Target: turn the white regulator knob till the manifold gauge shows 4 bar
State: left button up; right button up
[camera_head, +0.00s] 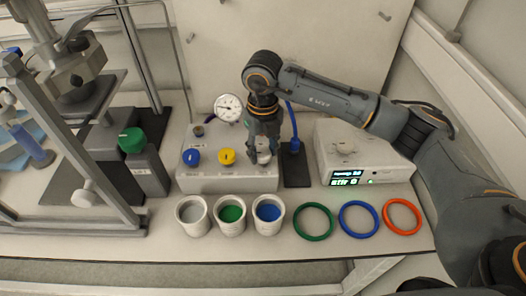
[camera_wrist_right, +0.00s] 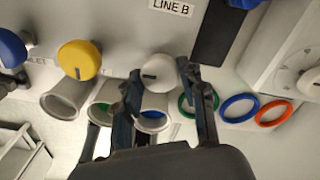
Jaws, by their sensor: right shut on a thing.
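The white regulator knob (camera_head: 264,157) is on the front of the grey manifold box (camera_head: 225,182), right of a yellow knob and a blue knob. My right gripper (camera_head: 264,150) reaches down from above and is shut on the white knob, one finger on each side. In the right wrist view the white knob (camera_wrist_right: 158,68) shows between the two fingers (camera_wrist_right: 160,80), with a dark mark on its face. The manifold gauge (camera_head: 228,107) stands behind the box with a white dial; its needle is too small to read. My left gripper is not in view.
The yellow knob (camera_head: 227,156) and blue knob (camera_head: 192,157) sit left of the white one. Several cups (camera_head: 231,215) and green, blue and orange rings (camera_head: 358,218) lie in front. A white device (camera_head: 365,160) with a lit display stands right, a metal stand (camera_head: 60,130) left.

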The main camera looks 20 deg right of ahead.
aim_at(263, 153)
jog(key=shift+m, duration=0.6)
jog(key=o, duration=1.2)
jog(key=shift+c, duration=0.2)
notch_tip(263, 153, up, 12)
jog(key=shift+s+f, duration=0.1)
